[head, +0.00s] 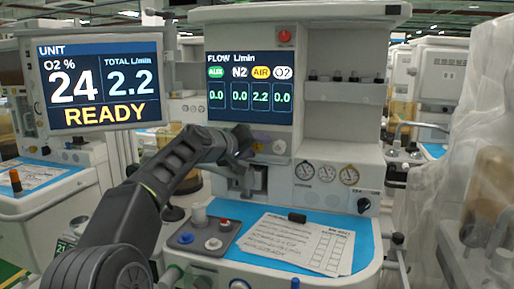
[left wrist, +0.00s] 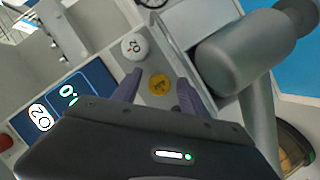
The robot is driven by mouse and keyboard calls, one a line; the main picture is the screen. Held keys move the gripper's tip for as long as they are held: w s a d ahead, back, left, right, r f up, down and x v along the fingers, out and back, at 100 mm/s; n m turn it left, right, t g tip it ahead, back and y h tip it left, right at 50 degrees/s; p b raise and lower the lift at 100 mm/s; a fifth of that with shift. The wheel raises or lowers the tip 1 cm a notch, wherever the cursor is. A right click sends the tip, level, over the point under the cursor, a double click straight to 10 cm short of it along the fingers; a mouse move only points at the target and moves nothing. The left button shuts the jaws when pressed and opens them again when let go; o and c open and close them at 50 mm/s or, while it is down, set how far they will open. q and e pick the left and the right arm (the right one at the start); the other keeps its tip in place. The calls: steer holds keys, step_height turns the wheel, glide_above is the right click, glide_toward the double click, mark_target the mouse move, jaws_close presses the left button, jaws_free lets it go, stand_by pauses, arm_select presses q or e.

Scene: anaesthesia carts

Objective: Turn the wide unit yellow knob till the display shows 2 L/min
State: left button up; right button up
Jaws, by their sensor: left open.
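The wide unit (head: 345,130) stands in the middle of the head view. Its flow display (head: 250,88) reads AIR 2.2, with AUX, N2 and O2 at 0.0. The yellow knob (left wrist: 158,84) shows in the left wrist view, between the two fingers of my left gripper (left wrist: 159,89). The fingers are open, one on either side of it; I cannot tell whether they touch it. In the head view my left gripper (head: 246,156) is at the knob row below the display and mostly hides the yellow knob. My right gripper is not in view.
A white O2 knob (left wrist: 135,46) sits close beside the yellow one. A second screen (head: 101,84) at left reads O2 24, total 2.2, READY. Round gauges (head: 327,173) are at right. Below, the blue worktop (head: 361,222) carries a paper sheet (head: 297,243) and a grey block with knobs (head: 206,238).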

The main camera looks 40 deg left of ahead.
arm_select(q)
steer(key=v, duration=0.7)
steer(key=shift+s, duration=0.15)
